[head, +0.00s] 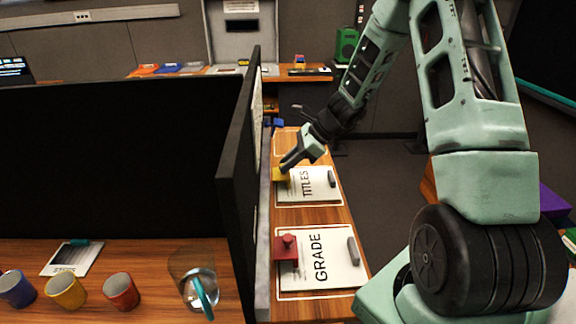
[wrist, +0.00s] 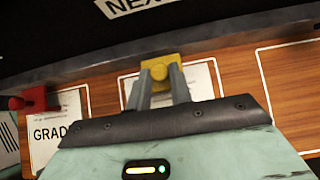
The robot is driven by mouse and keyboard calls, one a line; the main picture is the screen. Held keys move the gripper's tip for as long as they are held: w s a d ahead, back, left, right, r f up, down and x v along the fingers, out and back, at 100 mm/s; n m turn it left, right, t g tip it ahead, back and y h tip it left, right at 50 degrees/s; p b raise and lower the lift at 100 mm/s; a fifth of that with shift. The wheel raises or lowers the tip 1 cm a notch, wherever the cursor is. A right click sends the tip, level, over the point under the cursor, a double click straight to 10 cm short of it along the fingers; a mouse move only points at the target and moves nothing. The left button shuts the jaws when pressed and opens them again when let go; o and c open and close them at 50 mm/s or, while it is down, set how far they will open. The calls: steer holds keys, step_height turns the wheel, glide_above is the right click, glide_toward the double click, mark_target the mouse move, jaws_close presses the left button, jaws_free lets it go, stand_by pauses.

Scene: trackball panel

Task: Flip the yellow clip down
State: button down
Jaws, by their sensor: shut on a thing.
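The yellow clip (head: 279,174) sits at the left edge of the TITLES sheet (head: 322,186), beside the dark partition. In the wrist view the yellow clip (wrist: 161,66) shows between and just beyond the two fingertips. My gripper (head: 285,168) reaches down from the right to the clip and is shut on it. In the wrist view the fingers of my gripper (wrist: 158,85) are close together at the clip. The fingers hide part of the clip, and I cannot tell its exact angle.
A red clip (head: 287,246) is on the GRADE sheet (head: 340,268), nearer on the same narrow wooden shelf. The tall black partition (head: 240,190) stands close along the shelf's left side. Several cups (head: 66,290) stand on the desk left of it. Open floor lies right of the shelf.

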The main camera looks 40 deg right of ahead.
steer(key=c, duration=1.3)
jaws_free()
steer(key=shift+d, duration=0.1)
steer(key=b+v, duration=0.2)
steer(key=v, duration=1.5)
steer(key=shift+s+r, duration=0.1)
